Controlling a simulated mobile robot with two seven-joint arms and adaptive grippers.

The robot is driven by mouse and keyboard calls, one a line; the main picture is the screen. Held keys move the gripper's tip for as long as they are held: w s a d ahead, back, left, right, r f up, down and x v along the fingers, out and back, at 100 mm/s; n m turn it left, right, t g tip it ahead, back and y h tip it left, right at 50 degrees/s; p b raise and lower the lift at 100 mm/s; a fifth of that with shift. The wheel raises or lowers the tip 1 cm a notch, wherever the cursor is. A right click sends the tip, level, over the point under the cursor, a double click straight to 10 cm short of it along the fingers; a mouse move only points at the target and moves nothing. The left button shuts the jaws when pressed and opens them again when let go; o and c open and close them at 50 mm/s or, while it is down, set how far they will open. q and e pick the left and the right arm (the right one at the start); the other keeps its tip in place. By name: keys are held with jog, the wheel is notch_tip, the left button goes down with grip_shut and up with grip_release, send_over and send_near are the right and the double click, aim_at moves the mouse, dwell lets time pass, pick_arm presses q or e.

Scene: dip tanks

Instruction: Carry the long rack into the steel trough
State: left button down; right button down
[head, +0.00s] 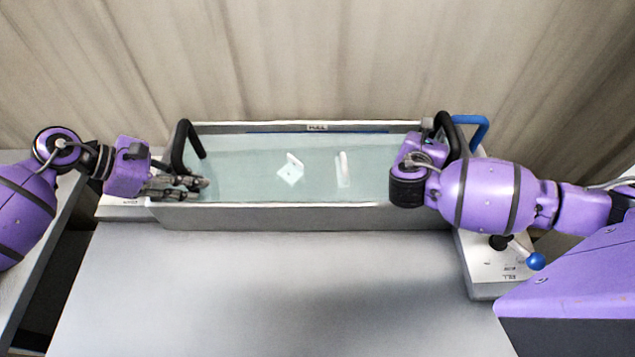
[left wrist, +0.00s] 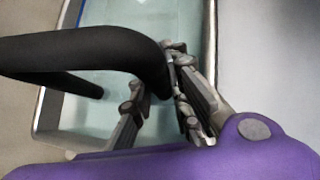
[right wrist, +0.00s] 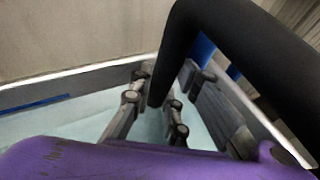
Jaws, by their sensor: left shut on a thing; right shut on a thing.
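The steel trough (head: 300,215) holds pale greenish liquid, and its long grey front wall faces me. The long rack shows only as black arched end handles, one at the left end (head: 181,150) and one at the right (head: 455,135); I cannot make out its body. My left gripper (head: 190,186) is shut on the left handle (left wrist: 85,50), inside the trough's left end. My right gripper (right wrist: 155,112) is shut on the right handle (right wrist: 225,40), over the right end; in the head view my arm hides its fingers.
Pale shapes (head: 291,170) (head: 343,168) show in the liquid. A blue handle (head: 484,125) stands behind the right end. A light panel with a blue-knobbed lever (head: 535,261) sits at the front right. The grey surface (head: 260,290) in front is clear; a curtain hangs behind.

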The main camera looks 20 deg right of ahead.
pick_arm(q)
jog(key=shift+w+f, duration=0.1)
jog(key=shift+f, duration=0.25)
pick_arm(e)
jog(key=shift+f, duration=0.35)
pick_arm(q)
jog(key=c, duration=1.7)
grip_release()
jog(key=shift+f, duration=0.2)
pick_arm(e)
jog(key=c, duration=1.7)
grip_release()
jog(key=shift+f, duration=0.15)
pick_arm(q)
jog(key=shift+o, duration=0.2)
pick_arm(e)
jog(key=shift+o, duration=0.2)
jog(key=shift+w, duration=0.1)
pick_arm(q)
jog(key=shift+s+f, duration=0.1)
jog(key=shift+s, duration=0.1)
